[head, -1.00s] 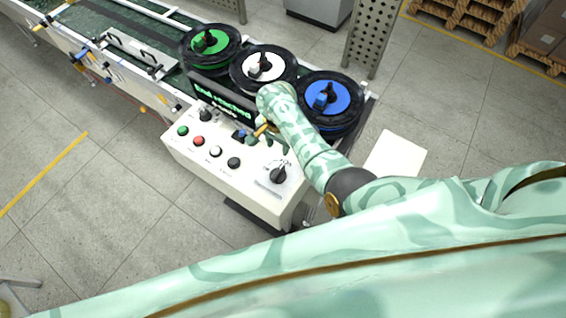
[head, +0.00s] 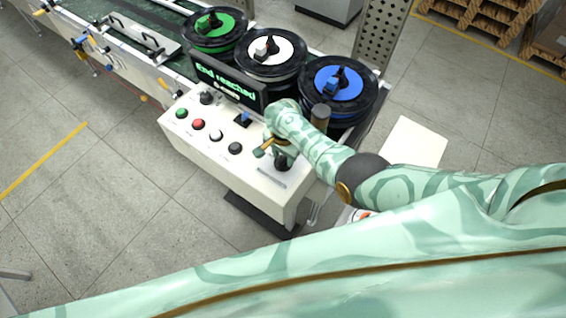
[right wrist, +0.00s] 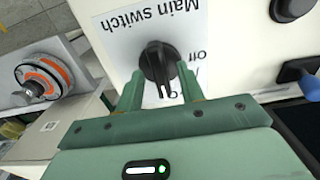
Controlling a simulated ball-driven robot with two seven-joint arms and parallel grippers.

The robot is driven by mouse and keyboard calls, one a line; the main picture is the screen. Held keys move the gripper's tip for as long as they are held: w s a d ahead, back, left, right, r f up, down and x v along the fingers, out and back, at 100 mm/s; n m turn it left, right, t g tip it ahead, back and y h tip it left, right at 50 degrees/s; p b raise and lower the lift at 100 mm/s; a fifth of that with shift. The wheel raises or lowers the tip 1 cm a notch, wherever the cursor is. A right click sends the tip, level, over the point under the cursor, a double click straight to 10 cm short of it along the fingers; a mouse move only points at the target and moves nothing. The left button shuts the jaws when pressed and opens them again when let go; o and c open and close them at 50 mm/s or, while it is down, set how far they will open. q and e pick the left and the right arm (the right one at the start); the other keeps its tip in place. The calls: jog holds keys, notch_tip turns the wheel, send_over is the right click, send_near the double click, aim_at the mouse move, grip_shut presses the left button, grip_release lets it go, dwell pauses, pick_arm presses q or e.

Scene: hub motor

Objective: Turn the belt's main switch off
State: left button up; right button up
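The main switch, a black rotary knob (right wrist: 160,62), sits on a white plate labelled "Main switch", which appears upside down in the right wrist view. An "off" label shows to its right; another label below is partly hidden by my finger. The knob's white mark points down toward that partly hidden label. My right gripper (right wrist: 159,82) is open, with one finger on each side of the knob; I cannot tell whether they touch it. In the head view the switch (head: 283,163) is partly covered by my right gripper (head: 267,149). My left gripper is not in view.
The white control panel (head: 250,170) also carries green, red, white and black buttons and other knobs. A display (head: 227,82) reads "End reached". Behind stand green, white and blue reels (head: 338,88). A grey part with an orange ring (right wrist: 40,78) lies left of the panel.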

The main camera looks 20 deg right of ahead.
jog(key=shift+d+f, duration=0.1)
jog(key=shift+f, duration=0.4)
grip_shut()
